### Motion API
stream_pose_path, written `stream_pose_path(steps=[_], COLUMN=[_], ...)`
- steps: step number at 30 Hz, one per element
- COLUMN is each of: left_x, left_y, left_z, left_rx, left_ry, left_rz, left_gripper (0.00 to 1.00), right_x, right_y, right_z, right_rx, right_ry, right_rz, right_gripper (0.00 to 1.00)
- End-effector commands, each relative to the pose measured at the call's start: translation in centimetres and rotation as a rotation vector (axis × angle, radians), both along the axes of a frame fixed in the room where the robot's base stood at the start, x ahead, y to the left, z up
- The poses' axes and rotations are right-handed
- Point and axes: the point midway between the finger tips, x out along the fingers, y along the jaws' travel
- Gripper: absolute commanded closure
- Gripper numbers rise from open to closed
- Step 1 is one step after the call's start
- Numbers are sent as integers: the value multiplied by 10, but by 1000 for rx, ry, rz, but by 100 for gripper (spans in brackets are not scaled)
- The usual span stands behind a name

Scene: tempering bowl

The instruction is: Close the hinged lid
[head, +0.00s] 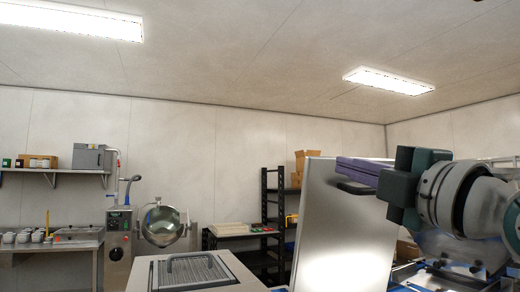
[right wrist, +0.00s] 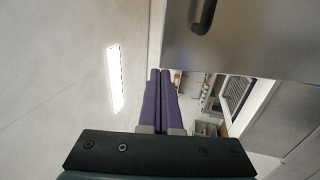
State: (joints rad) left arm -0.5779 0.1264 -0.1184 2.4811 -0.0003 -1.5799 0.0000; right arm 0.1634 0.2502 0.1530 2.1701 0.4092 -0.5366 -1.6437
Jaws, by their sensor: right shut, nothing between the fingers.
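The lid (head: 335,235) is a large flat steel panel standing up steeply at the right of the head view. Its dark handle (head: 355,187) is near the upper edge. In the right wrist view the lid (right wrist: 245,45) fills the upper right, with the handle (right wrist: 204,18) at the top. My right gripper (head: 340,166) has purple fingers pressed together, with nothing between them. In the head view the fingers overlap the lid's upper part just above the handle; whether they touch it I cannot tell. The fingers also show in the right wrist view (right wrist: 159,72). My left gripper is out of view.
A steel unit with a slatted grille (head: 190,270) is at the bottom, left of the lid. A tilting kettle (head: 162,226), a black shelf rack (head: 270,228) and a wall shelf (head: 60,171) stand farther back. The space above the unit looks clear.

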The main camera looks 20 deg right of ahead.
Motion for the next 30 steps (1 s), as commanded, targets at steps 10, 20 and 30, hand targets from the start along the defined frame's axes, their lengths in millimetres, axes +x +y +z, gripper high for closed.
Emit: stream_pose_path(steps=[10,20,30], left_x=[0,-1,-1], left_y=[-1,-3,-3], left_z=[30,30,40], left_rx=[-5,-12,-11], left_ry=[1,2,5], left_rz=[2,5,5], left_gripper=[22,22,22], right_x=[45,50,55], right_y=[4,4,5], right_z=[13,12,20], right_rx=[1,-1,-3], right_ry=[0,0,24], right_rz=[1,1,1], right_gripper=[100,100,100])
